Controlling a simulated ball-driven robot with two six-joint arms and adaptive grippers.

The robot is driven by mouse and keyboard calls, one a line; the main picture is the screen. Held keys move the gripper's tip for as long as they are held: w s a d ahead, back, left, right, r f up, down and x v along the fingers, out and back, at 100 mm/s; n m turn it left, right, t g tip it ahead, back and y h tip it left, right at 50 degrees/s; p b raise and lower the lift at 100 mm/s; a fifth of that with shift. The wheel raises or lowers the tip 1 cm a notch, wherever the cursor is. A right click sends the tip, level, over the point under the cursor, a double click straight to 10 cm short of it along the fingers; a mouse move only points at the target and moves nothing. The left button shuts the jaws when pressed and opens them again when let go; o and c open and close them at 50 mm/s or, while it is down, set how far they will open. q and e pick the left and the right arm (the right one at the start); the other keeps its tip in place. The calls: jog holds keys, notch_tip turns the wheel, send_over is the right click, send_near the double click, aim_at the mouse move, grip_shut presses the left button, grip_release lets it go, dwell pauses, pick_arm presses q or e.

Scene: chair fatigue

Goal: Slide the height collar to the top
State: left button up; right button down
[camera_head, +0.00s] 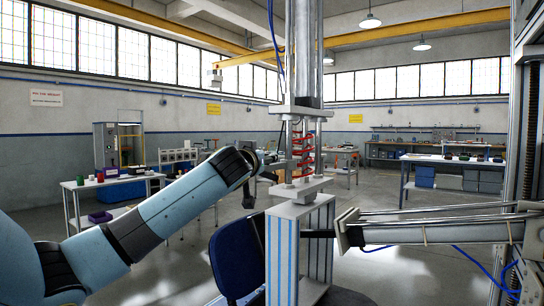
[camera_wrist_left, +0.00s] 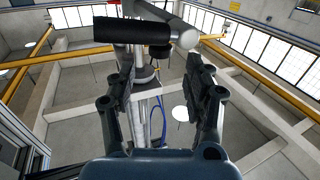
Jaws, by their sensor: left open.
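My left gripper (camera_head: 267,168) reaches in from the left to the upright test rig (camera_head: 302,110), beside the red coil (camera_head: 303,152). In the left wrist view my left gripper (camera_wrist_left: 160,72) is open, one dark finger on each side. A dark and grey round fitting on an upright rod (camera_wrist_left: 146,74) shows between the fingers, nearer the left one. I cannot tell whether it is the height collar, or whether the fingers touch it. A black cylinder with a grey end (camera_wrist_left: 135,33) lies across the view beyond the fingers. My right gripper is in neither view.
A blue chair (camera_head: 238,255) stands at the foot of the rig's frame (camera_head: 300,240). A grey pusher with metal rods (camera_head: 430,228) comes in from the right, and a blue cable hangs below it. Workbenches stand farther back, with clear floor between.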

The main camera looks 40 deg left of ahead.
pick_arm(q)
jog(key=x, duration=0.7)
jog(key=shift+f+p, duration=0.1)
jog(key=shift+p, duration=0.2)
jog(key=shift+s, duration=0.1)
grip_shut()
jog(key=shift+f, duration=0.1)
